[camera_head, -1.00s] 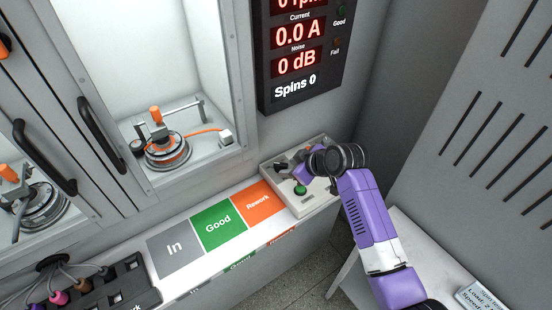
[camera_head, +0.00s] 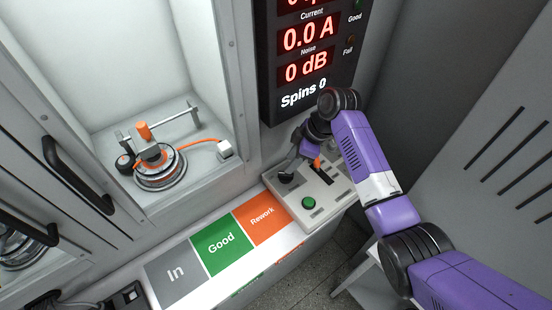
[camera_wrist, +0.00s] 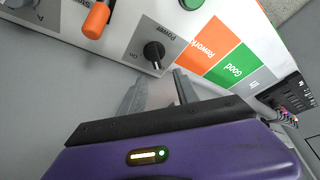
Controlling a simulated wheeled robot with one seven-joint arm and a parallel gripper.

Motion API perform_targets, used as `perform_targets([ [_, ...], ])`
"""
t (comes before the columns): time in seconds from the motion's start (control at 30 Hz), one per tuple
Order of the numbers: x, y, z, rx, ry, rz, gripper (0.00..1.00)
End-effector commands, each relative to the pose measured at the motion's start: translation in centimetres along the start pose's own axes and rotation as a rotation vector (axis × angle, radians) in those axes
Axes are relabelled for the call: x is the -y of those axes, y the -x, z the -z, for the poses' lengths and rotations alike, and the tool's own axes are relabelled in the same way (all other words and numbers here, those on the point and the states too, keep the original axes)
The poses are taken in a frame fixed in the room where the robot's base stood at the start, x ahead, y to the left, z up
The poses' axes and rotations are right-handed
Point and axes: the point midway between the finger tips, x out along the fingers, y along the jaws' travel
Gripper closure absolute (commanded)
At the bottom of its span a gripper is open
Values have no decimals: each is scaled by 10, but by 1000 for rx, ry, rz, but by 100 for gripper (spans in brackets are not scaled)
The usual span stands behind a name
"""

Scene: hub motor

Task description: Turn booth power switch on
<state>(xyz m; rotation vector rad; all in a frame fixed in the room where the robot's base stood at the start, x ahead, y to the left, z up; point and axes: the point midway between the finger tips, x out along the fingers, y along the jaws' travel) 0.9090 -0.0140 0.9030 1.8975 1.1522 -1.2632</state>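In the head view the black knob (camera_head: 286,176) is at the left of the control panel (camera_head: 335,190). My gripper (camera_wrist: 160,82) is open, with its two grey fingers apart and empty. The fingertips are just short of the knob in the wrist view, roughly to either side of it. I cannot tell whether they touch it. In the head view my gripper (camera_head: 293,160) is low over the panel, close behind the knob, and partly hidden by my wrist.
The panel also has an orange-handled lever (camera_wrist: 96,20) beside the knob and a green button (camera_head: 308,203). The wall display (camera_head: 308,55) reads 0.0 A and 0 dB. The In, Good and Rework mats (camera_head: 221,240) are bare. A motor (camera_head: 160,165) sits in the booth.

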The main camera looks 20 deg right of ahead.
Motion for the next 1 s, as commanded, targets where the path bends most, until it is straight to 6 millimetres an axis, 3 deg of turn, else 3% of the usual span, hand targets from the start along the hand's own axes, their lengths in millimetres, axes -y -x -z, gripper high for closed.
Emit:
perform_targets([
  [0.27,2,-14,0,3,5,9,63],
  [0.7,2,-72,-1,2,5,7,63],
  [1.0,2,-79,-1,2,5,5,63],
])
